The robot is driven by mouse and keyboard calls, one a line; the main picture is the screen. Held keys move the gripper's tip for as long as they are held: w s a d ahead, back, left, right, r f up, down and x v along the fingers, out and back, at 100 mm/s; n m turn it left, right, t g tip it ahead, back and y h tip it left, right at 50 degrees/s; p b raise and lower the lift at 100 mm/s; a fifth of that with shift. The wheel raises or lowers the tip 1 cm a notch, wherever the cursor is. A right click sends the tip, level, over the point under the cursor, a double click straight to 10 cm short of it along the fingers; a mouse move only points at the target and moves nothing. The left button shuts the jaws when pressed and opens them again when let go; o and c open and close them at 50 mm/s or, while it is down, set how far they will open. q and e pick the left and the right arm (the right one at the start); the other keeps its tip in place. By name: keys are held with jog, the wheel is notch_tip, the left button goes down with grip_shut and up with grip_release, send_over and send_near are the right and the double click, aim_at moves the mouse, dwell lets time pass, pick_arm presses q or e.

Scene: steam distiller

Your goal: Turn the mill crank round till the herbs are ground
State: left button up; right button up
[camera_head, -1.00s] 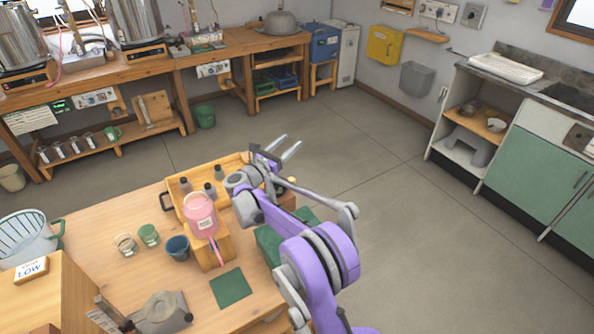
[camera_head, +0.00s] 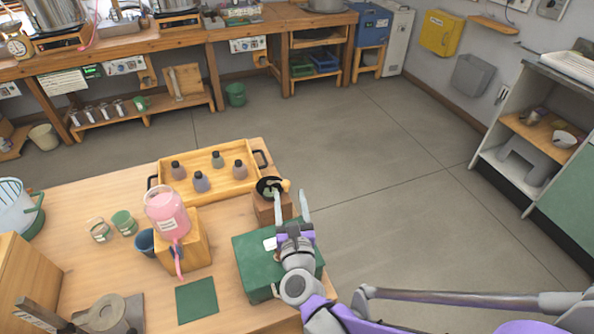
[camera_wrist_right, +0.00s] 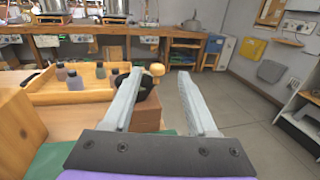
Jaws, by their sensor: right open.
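The mill (camera_head: 262,207) is a small brown wooden block with a black top, standing at the right edge of the wooden table. Its crank ends in a pale wooden knob (camera_head: 285,185), which points right. My right gripper (camera_head: 291,194) is open and empty, with its fingertips close to the mill's right side. In the right wrist view, the knob (camera_wrist_right: 157,69) shows between the two open fingers, beyond them or near their tips; I cannot tell whether they touch it. The left finger hides part of the mill body (camera_wrist_right: 146,113). The herbs are not visible. My left gripper is not in view.
A green box (camera_head: 250,258) lies under my right wrist. A wooden tray (camera_head: 213,192) with several dark-capped bottles stands left of the mill. A pink jar (camera_head: 165,212) sits on a wooden stand. Open floor (camera_head: 400,200) lies to the right.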

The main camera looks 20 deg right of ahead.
aim_at(285, 181)
jog(key=shift+s+f+n+y, duration=0.3)
jog(key=shift+s+f, duration=0.15)
jog(key=shift+s, duration=0.2)
jog(key=w, duration=0.3)
jog(key=w+d, duration=0.1)
jog(key=w, duration=0.6)
jog(key=shift+w+d, duration=0.15)
jog(key=shift+w, duration=0.1)
grip_shut()
